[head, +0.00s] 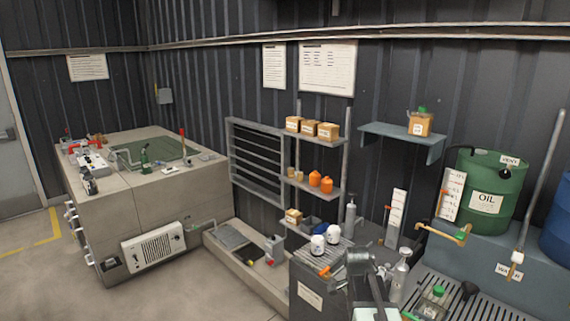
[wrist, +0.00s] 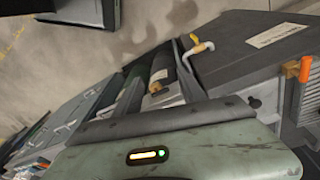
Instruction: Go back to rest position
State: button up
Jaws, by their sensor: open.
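My gripper (head: 368,266) shows at the lower middle of the head view, over the dark bench next to the grey ridged tray. It is open, and I see nothing held between its jaws. In the wrist view, a pale green worn housing with an orange and a green light fills the bottom, and the fingertips cannot be made out there.
A green oil drum (head: 490,190) stands at the right. A concrete console (head: 150,185) stands at the left. Open floor (head: 190,295) lies at lower left.

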jog(key=s+a+n+y, duration=0.1)
jog(key=s+a+n, duration=0.4)
jog(key=a+n, duration=0.6)
jog(key=n, duration=0.2)
jog(key=shift+s+a+f+n+y, duration=0.3)
jog(key=shift+s+f, duration=0.05)
jog(key=shift+s, duration=0.05)
